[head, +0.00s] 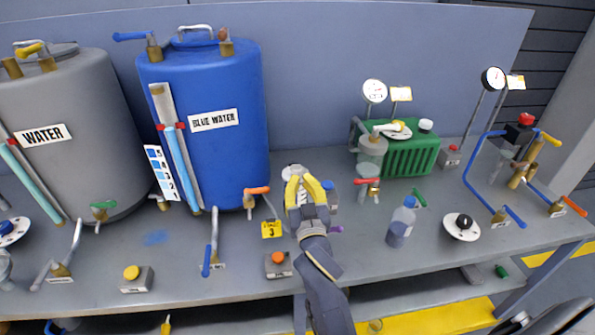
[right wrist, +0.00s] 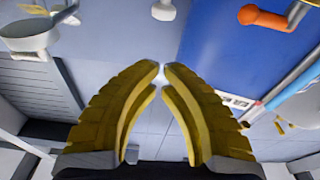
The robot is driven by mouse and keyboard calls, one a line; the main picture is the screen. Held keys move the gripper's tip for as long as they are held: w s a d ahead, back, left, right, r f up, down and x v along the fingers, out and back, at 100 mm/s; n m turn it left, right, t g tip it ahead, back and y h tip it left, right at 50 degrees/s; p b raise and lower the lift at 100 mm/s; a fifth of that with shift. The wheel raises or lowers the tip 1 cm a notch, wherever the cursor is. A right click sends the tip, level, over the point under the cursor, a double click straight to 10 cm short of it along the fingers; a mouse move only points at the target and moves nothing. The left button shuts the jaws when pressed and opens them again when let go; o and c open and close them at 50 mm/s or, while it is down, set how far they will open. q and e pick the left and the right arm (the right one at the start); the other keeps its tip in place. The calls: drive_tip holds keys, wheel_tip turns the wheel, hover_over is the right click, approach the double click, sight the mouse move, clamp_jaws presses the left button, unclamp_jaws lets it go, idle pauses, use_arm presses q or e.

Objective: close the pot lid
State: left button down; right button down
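A grey pot (head: 372,152) stands at the left end of the green ribbed box in the head view. A pale round disc (head: 393,130) with a handle sits beside its top; I cannot tell for sure whether it is the pot's lid. My right gripper (head: 304,178) is left of the pot, above the table, with nothing between its yellow fingers. In the right wrist view its fingertips (right wrist: 161,70) nearly meet, with a thin gap. A pale vessel (right wrist: 30,38) shows at the upper left there; it may be the pot. My left gripper is out of view.
A blue water tank (head: 215,150) and a grey tank (head: 80,165) stand at the left. The green ribbed box (head: 412,158) is behind the pot. A bottle (head: 401,222) and a dial (head: 462,226) stand in front. Orange and red valve handles and gauges stick up nearby.

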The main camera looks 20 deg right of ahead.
drive_tip(key=t, duration=0.1)
wheel_tip(320, 180, up, 3)
hover_over(296, 167)
drive_tip(key=shift+s+a+r+t, duration=0.15)
drive_tip(key=shift+s+a+t, duration=0.15)
drive_tip(key=shift+s, duration=0.05)
drive_tip(key=shift+f, duration=0.65)
drive_tip(key=shift+s+f, duration=0.15)
drive_tip(key=shift+f, duration=1.2)
drive_tip(key=shift+f, duration=0.15)
drive_tip(key=shift+s+f, duration=0.25)
drive_tip(key=shift+f, duration=0.4)
